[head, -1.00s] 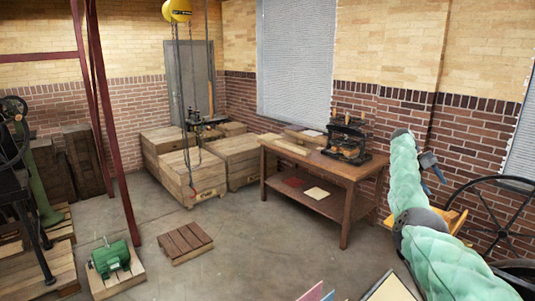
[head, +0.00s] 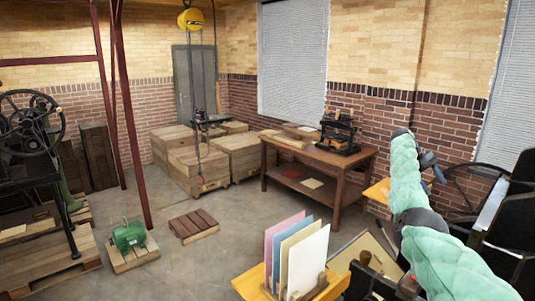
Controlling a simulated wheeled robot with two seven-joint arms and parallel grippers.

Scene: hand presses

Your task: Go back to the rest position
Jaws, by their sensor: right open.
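My right arm, in a pale green sleeve, comes in from the lower right and reaches up and forward. My right gripper (head: 433,170) shows small and partly hidden beyond the sleeve's far end. It is open, with nothing seen in it, in front of the brick wall. My left gripper is not in view.
Upright pink, blue, yellow and white sheets (head: 298,258) stand in a wooden rack at the bottom. Dark machinery (head: 510,215) stands at right. A wooden table (head: 285,160) bears a small black press (head: 338,133). A green motor (head: 129,235) sits front left. Open floor lies mid-left.

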